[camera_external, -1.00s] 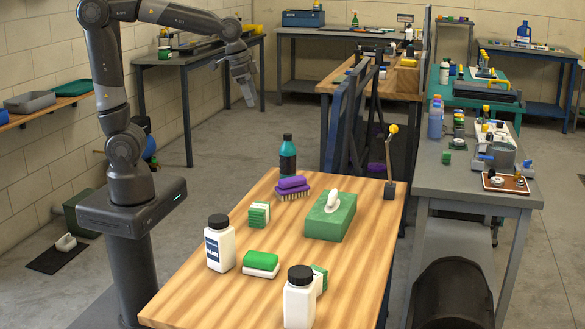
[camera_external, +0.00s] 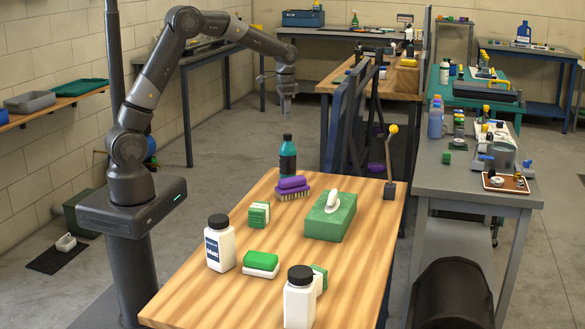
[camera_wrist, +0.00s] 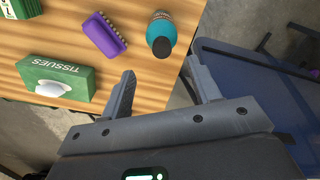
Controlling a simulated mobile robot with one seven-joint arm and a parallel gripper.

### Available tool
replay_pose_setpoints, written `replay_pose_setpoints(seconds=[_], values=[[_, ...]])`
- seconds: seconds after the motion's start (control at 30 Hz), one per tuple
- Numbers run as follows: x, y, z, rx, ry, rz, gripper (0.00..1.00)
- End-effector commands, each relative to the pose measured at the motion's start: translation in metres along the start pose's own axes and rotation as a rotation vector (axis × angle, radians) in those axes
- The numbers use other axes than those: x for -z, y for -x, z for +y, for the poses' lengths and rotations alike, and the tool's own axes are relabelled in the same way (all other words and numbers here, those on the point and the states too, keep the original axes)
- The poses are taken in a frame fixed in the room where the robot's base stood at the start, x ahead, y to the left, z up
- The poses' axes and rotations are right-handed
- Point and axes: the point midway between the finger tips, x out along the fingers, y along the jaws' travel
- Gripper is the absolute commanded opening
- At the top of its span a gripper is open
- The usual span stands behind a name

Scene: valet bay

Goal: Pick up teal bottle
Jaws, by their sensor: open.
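The teal bottle (camera_external: 287,157) stands upright at the far edge of the wooden table, with a dark cap and a dark label. In the wrist view the teal bottle (camera_wrist: 162,34) is seen from above, near the table edge, beyond my fingertips. My gripper (camera_external: 286,107) hangs above the bottle in the external view, pointing down. In the wrist view my gripper (camera_wrist: 160,78) has its two fingers spread apart with nothing between them. The bottle is apart from the fingers.
A purple brush (camera_external: 292,188) lies just beside the bottle, and a green tissue box (camera_external: 331,217) stands to the right. White bottles (camera_external: 219,244), sponges (camera_external: 261,263) and a lever (camera_external: 391,160) are also on the table (camera_external: 190,290). A dark blue panel (camera_wrist: 250,85) stands beyond the edge.

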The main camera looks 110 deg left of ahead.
Motion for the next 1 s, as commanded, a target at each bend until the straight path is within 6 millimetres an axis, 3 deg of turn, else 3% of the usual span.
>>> replay_pose_setpoints(seconds=[0.2,0.47,0.77,1.0], values=[[0.000,-0.035,0.000,-0.001,0.000,-0.003,0.57],[0.001,-0.053,0.000,-0.001,-0.001,-0.002,0.57],[0.007,-0.093,-0.001,-0.001,-0.001,-0.002,0.57],[0.007,-0.099,-0.001,0.000,-0.001,0.000,0.57]])
